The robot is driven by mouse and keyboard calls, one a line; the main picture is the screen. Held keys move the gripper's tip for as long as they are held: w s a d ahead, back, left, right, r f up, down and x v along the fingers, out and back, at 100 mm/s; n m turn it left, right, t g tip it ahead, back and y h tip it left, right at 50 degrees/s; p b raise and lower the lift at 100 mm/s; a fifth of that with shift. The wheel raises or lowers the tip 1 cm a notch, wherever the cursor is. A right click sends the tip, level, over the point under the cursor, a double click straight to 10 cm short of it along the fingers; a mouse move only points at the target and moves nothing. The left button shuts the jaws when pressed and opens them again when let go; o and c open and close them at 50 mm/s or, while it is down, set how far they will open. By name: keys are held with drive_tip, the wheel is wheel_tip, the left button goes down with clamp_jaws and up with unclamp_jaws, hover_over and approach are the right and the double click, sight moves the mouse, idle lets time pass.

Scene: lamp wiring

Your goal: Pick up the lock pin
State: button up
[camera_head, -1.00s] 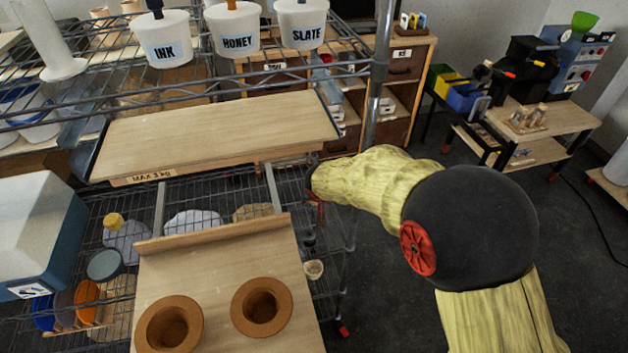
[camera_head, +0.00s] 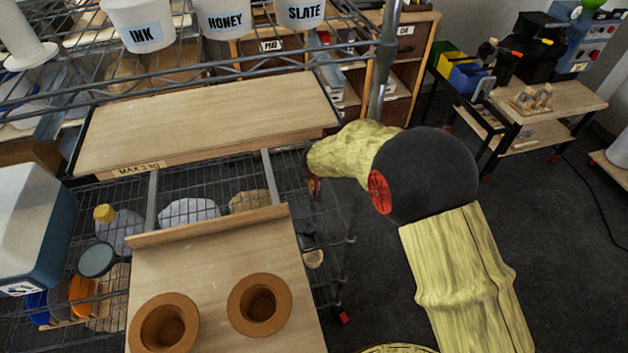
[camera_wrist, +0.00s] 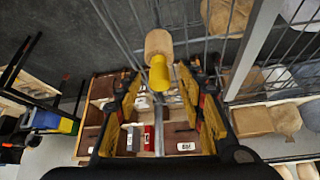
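A short wooden cylinder with a yellow end, which looks like the lock pin (camera_wrist: 158,45), shows in the upper middle of the wrist view. It lies by the wire bars of the rack. My gripper (camera_wrist: 157,88) has its two fingers apart, one on each side below the cylinder, and its yellow end points between them. I see no contact with either finger. In the head view my gripper (camera_head: 314,186) is small, dark and partly hidden by my wrist, at the rack's right edge. A small pale wooden piece (camera_head: 313,258) shows below it; it may be the same pin.
A wooden shelf board (camera_head: 205,125) marked "MAX 3 kg" lies left of my gripper. A lower board (camera_head: 215,255) holds two brown cups. A metal rack post (camera_head: 383,60) rises close behind my wrist. Open floor (camera_head: 560,240) lies to the right.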

drive_tip(key=shift+c, duration=1)
drive_tip(key=c, duration=0.8)
clamp_jaws()
